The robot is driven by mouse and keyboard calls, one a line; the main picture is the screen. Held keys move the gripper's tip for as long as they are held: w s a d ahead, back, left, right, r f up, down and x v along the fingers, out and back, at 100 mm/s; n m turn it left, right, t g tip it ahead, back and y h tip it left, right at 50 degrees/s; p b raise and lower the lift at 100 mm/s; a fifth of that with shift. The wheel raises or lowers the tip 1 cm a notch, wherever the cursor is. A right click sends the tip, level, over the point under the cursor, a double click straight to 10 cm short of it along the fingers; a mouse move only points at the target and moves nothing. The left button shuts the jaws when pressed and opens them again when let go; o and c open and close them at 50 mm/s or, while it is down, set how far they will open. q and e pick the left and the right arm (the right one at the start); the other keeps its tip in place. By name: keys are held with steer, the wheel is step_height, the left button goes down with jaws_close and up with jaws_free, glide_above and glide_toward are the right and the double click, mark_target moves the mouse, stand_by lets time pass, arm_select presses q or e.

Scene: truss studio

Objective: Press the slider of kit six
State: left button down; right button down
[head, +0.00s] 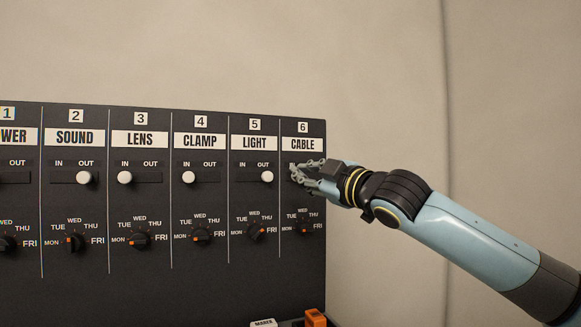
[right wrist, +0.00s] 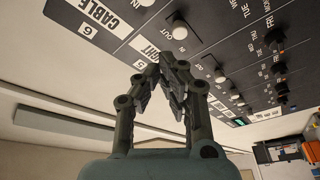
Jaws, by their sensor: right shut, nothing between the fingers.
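The kit six panel, labelled CABLE (head: 302,144), is the rightmost column of the dark board in the head view. My right gripper (head: 296,172) is shut and empty in front of its slider row. Its fingers hide the slider there. In the right wrist view a pale knob (right wrist: 147,3) by the kit six IN label shows at the top edge, partly cut off. The shut fingers (right wrist: 168,64) appear over the LIGHT label in that view, apart from the knob. I cannot tell how far the tips are from the board. My left gripper is not in view.
The kit five slider knob (head: 267,176) stands at OUT, just left of my fingers. The kit six day dial (head: 304,230) is below them. An orange object (head: 315,317) shows at the bottom edge. The space right of the board is clear except for my arm.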

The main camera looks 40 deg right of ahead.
mark_target(280, 162)
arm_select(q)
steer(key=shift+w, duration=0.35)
arm_select(e)
steer(key=shift+d+r, duration=0.1)
steer(key=shift+r, duration=0.8)
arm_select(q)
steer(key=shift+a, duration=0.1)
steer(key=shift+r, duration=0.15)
arm_select(e)
steer(key=shift+w, duration=0.1)
